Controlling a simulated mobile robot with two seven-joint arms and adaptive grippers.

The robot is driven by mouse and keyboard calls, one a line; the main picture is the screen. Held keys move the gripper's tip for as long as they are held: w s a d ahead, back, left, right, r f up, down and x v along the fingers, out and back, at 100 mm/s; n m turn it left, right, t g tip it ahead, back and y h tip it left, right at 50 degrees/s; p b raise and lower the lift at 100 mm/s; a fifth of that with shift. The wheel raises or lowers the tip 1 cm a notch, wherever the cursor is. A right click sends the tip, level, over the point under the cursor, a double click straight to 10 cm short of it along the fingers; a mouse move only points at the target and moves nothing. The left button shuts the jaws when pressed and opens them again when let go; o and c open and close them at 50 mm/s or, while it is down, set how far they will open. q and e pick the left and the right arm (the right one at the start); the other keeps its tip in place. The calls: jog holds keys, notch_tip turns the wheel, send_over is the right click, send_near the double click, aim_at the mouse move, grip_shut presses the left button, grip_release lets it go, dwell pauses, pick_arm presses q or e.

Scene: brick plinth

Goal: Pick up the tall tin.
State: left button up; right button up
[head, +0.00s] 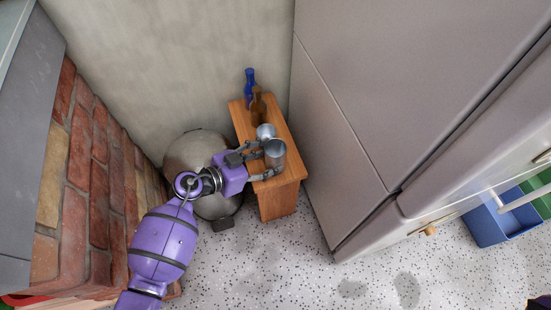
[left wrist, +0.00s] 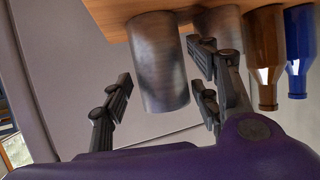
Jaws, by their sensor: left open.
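The tall tin (head: 275,153), a plain grey metal cylinder, stands upright at the near end of a small wooden table (head: 287,177). My left gripper (head: 264,160) reaches in from the left with its fingers open on either side of the tin. In the left wrist view, tilted and nearly upside down, the tall tin (left wrist: 163,75) shows in the gap between the open fingers (left wrist: 155,72); I cannot tell whether either finger touches it. A second grey tin (head: 265,131) stands just behind it, partly hidden in the left wrist view (left wrist: 220,22).
A brown bottle (head: 257,104) and a blue bottle (head: 249,86) stand at the table's far end. A large round metal vessel (head: 190,152) is left of the table, near the brick plinth (head: 85,180). A grey cabinet (head: 345,110) rises close on the right. Speckled floor is open in front.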

aim_at(267, 159)
pick_arm(q)
jog(key=x, duration=0.2)
jog(key=shift+w+d+f+b, duration=0.15)
jog(key=shift+f+b, duration=0.15)
jog(key=shift+b, duration=0.1)
jog(key=shift+w+d, duration=0.15)
jog(key=shift+d, duration=0.05)
jog(key=c, duration=0.9)
pick_arm(e)
jog(key=shift+a+x, duration=0.2)
jog(key=shift+x, duration=0.75)
pick_arm(q)
jog(key=shift+r, duration=0.1)
pick_arm(e)
jog(key=shift+r, duration=0.1)
